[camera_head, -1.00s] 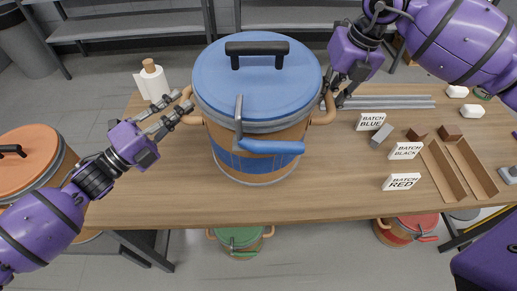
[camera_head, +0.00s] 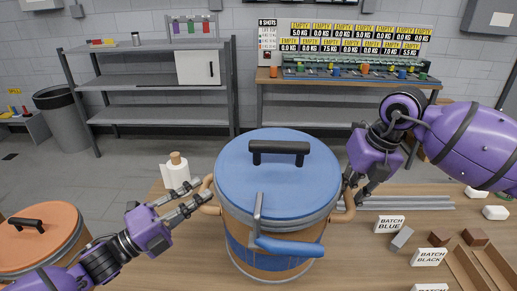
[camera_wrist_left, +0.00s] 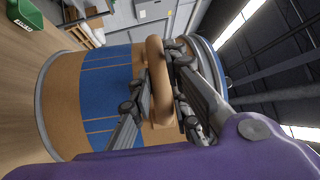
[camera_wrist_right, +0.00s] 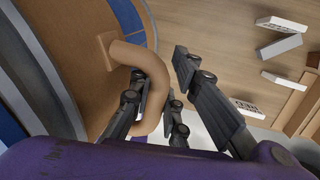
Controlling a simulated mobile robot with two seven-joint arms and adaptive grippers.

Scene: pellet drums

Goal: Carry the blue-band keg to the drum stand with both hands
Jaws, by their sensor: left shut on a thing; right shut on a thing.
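The blue-band keg (camera_head: 275,185) has a blue lid with a black handle, a tan body with a blue band and a blue-gripped lever at its front. It stands upright on the wooden table. My left gripper (camera_head: 199,196) is shut on the keg's left side handle, and the left wrist view shows its fingers on both sides of the tan loop (camera_wrist_left: 157,75). My right gripper (camera_head: 352,194) is shut on the right side handle (camera_wrist_right: 150,70). The keg's underside is hidden. I cannot pick out the drum stand in these views.
Batch signs (camera_head: 388,224), small blocks and wooden trays lie to the right. An orange-lidded drum (camera_head: 38,235) is at lower left. A grey shelf (camera_head: 150,85) and a bench (camera_head: 345,85) stand behind, across open floor.

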